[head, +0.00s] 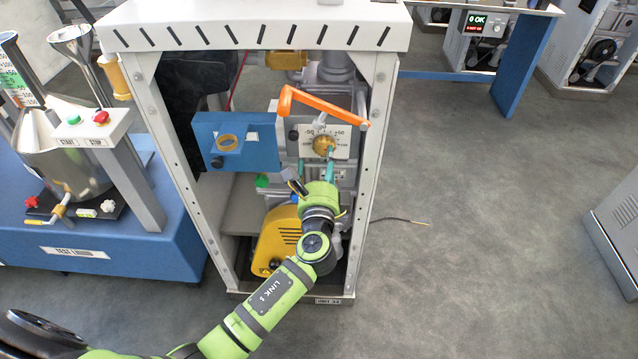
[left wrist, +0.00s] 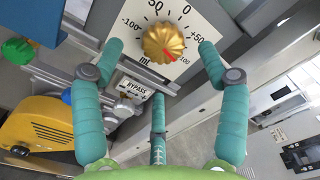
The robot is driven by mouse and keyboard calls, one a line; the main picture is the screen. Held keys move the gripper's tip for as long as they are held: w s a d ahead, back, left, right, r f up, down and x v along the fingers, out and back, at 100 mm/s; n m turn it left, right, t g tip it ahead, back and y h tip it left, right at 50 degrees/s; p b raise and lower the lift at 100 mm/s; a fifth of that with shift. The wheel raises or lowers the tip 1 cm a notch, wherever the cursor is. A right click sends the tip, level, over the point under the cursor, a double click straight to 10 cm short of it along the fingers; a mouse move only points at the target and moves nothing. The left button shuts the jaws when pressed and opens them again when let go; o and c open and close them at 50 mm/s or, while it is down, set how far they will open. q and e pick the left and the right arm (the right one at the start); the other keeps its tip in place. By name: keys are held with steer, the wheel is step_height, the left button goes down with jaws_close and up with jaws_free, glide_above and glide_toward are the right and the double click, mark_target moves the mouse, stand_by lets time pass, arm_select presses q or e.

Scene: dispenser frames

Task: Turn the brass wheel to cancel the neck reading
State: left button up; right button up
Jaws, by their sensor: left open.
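The brass wheel (head: 323,145) sits in the middle of a white dial plate inside the grey dispenser frame. In the left wrist view the ribbed wheel (left wrist: 163,40) has a red mark pointing to the lower right, near the 100 past +50; the 0 is at the upper right. My left gripper (head: 326,168) is just in front of the wheel, below it in the head view. Its teal fingers (left wrist: 159,62) are spread, two on either side of the wheel and one below. I see no finger gripping it. My right gripper is out of view.
An orange bar (head: 325,103) crosses just above the dial. A blue panel (head: 237,142) is left of it, and a yellow cover (head: 278,240) lies below. The frame's right post (head: 373,180) stands close by.

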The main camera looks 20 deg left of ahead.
arm_select(q)
steer(key=v, duration=0.7)
stand_by(0.3)
steer(key=s+a+f+n+g+h+p, duration=0.1)
steer(key=s+f+n+g+h, duration=0.3)
steer(key=f, duration=1.2)
steer(key=s+a+f+n+g, duration=0.1)
steer(key=s+f+g, duration=0.4)
steer(key=s+f, duration=0.75)
steer(key=s+a+f+n+g+p, duration=0.1)
steer(key=s+f+n, duration=0.5)
steer(key=s, duration=0.8)
steer(key=s+a+f+n+g+h, duration=0.1)
steer(key=s+a+f+n+g, duration=0.2)
steer(key=s+f, duration=1)
steer(key=s+n+g, duration=0.1)
steer(key=n+g, duration=0.2)
steer(key=shift+a+p, duration=0.25)
steer(key=shift+p, duration=0.1)
steer(key=shift+c, duration=0.4)
